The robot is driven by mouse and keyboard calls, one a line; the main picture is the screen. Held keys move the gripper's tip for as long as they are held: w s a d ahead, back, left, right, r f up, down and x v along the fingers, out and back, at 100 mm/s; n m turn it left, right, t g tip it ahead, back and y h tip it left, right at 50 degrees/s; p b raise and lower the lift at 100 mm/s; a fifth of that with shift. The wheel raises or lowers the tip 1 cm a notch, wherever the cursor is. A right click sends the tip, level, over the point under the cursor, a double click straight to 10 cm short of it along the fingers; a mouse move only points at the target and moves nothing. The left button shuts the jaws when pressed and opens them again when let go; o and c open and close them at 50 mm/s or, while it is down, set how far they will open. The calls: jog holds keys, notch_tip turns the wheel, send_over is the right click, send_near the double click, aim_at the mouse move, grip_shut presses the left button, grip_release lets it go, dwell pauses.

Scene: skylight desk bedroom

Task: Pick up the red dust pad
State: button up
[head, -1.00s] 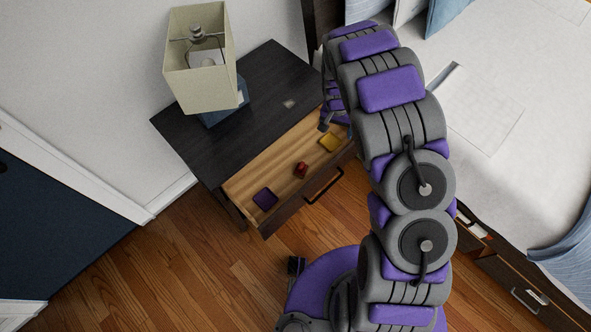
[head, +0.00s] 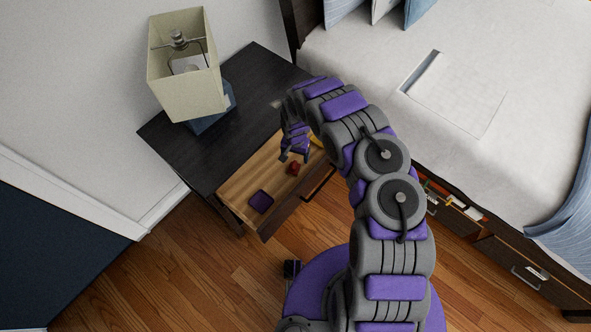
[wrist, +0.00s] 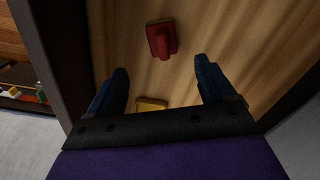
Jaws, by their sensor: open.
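The red dust pad (head: 293,168) lies on the wooden floor of the open drawer (head: 236,187). It is small, with a raised grip on top, and in the wrist view the red dust pad (wrist: 161,40) lies ahead of the fingertips, roughly midway between them sideways. My gripper (head: 293,156) hangs over the drawer, close to the pad in the head view. In the wrist view my gripper (wrist: 162,76) has its two blue fingers wide apart with nothing between the tips. The pad is in plain sight there.
A yellow thing (wrist: 151,104) lies in the drawer near my gripper's base. A dark purple pad (head: 261,201) lies at the drawer's lower left end. The drawer walls surround them. The dark nightstand (head: 180,135) bears a lamp (head: 186,75). A bed (head: 370,60) stands at right.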

aim_at(293, 165)
jog(key=f, duration=0.2)
jog(key=a+f+b, duration=0.1)
jog(key=f, duration=0.2)
jog(key=shift+a, duration=0.2)
jog(key=shift+d+f, duration=0.25)
jog(key=shift+d, duration=0.1)
notch_tip(293, 165, down, 4)
jog(key=shift+d+f+b, duration=0.15)
jog(key=shift+b, duration=0.95)
jog(key=shift+f, duration=0.15)
jog(key=shift+a, duration=0.35)
jog(key=shift+d, duration=0.35)
jog(key=c, duration=0.6)
jog(key=shift+a, duration=0.2)
jog(key=c, duration=0.6)
notch_tip(293, 165, up, 10)
jog(key=p, duration=0.3)
jog(key=shift+c, duration=0.2)
